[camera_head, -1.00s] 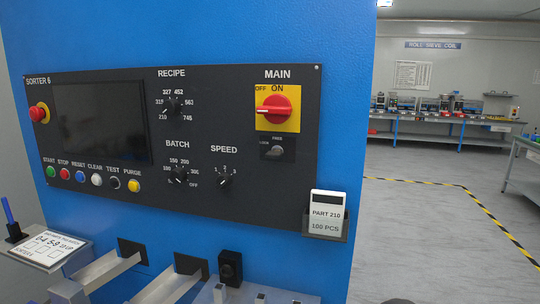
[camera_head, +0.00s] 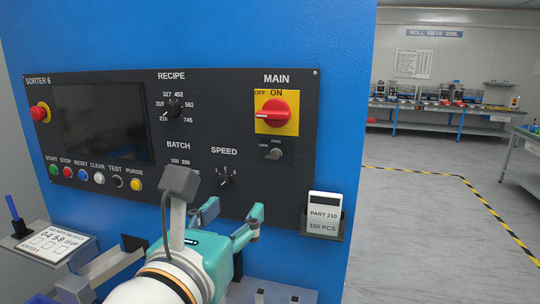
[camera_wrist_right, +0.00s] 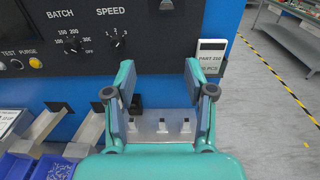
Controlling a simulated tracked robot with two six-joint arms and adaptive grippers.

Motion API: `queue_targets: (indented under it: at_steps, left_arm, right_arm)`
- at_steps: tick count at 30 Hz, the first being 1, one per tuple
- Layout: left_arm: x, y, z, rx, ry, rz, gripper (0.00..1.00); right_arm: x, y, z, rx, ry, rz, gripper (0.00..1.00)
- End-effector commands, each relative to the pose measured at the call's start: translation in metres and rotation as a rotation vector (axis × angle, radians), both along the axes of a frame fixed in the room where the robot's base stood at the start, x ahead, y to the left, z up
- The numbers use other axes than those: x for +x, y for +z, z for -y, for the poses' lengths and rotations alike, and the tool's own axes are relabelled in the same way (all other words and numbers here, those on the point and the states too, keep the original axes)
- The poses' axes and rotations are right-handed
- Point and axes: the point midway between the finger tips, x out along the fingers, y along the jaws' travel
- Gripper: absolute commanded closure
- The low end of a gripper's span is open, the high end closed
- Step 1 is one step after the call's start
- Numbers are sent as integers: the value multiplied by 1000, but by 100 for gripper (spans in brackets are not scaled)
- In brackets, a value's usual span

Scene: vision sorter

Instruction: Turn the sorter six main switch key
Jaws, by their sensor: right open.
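The MAIN switch is a red rotary handle (camera_head: 272,115) on a yellow plate, its white mark pointing left toward OFF. Below it is a small grey key (camera_head: 275,154) on a black plate with LOCK and FREE labels; it looks tilted toward the upper right. My right gripper (camera_head: 232,212) is open and empty, in front of the panel's lower edge, below the SPEED knob and below and left of the key. In the right wrist view both fingers (camera_wrist_right: 160,92) stand apart with nothing between them. My left gripper is not in view.
The black SORTER 6 panel (camera_head: 215,87) carries the RECIPE knob (camera_head: 173,108), SPEED knob (camera_head: 226,181) and several push buttons. A card holder (camera_head: 325,214) reading PART 210 juts out at the panel's lower right. Metal chutes (camera_wrist_right: 40,130) lie below. The floor at right is clear.

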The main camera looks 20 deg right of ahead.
Motion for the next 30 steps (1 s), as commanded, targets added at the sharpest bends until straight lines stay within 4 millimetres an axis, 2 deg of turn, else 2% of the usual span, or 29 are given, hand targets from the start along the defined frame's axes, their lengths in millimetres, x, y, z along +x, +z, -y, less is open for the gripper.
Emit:
queue_targets:
  at_steps: [1,3,8,24,30]
  left_arm:
    - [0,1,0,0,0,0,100]
    - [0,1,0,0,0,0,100]
    - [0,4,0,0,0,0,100]
    - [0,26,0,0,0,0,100]
    - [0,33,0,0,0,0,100]
  right_arm:
    - [-6,13,2,-9,-7,25,46]
    - [-9,21,5,-19,-17,41,46]
    - [1,24,14,-25,-26,45,46]
    - [93,24,76,-25,-26,41,46]
    - [117,23,91,-23,-23,43,46]
